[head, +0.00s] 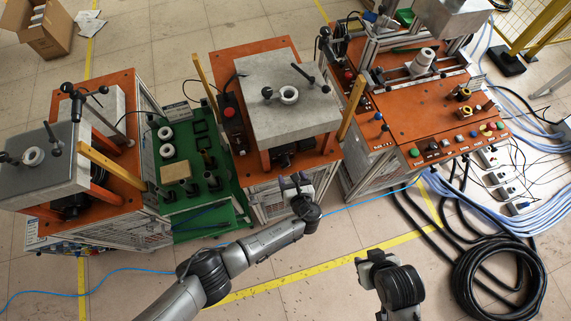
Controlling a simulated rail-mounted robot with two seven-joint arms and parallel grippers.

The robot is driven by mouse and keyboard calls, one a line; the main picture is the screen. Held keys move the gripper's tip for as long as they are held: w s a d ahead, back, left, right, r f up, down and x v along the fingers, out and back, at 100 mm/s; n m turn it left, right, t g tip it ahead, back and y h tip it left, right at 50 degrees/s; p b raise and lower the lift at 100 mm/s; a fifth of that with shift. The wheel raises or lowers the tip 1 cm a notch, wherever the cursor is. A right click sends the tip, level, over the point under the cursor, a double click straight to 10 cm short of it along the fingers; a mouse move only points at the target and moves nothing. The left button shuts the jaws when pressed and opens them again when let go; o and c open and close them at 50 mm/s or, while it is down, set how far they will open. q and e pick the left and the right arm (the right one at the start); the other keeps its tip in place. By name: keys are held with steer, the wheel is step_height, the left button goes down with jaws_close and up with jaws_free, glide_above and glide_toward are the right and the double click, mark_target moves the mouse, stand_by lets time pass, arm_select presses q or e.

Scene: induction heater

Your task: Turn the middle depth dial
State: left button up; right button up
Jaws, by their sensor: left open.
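The middle machine (285,95) has a grey block on an orange top, with a white ring and black handles on it. No part can be told for certain as the middle depth dial; small dark parts under the block are partly in shadow. My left gripper (296,182) is open and empty at the front edge of the middle machine, just below its orange top. Whether it touches anything there cannot be told. My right gripper (370,262) is over the floor, right of and nearer than the left one; its jaws are too unclear to read.
A left machine (125,110) and a green bench (210,205) with rings stand to the left. An orange control panel (450,145) with several coloured buttons is at the right. Black hoses (495,280) and blue cables lie on the right floor. The front floor is mostly free.

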mark_target(285, 165)
arm_select(q)
steer(key=b+x, duration=0.2)
steer(key=x, duration=0.5)
steer(key=shift+w+f, duration=0.1)
steer(key=shift+w, duration=0.1)
steer(key=shift+c, duration=0.5)
steer(key=c, duration=0.8)
steer(key=shift+a+f+n+h+b, duration=0.15)
steer(key=shift+n+h+b, duration=0.2)
steer(key=shift+n+h, duration=0.45)
steer(key=shift+n+t+h+b, duration=0.4)
steer(key=shift+n+b, duration=0.15)
steer(key=shift+n, duration=0.65)
steer(key=o, duration=0.9)
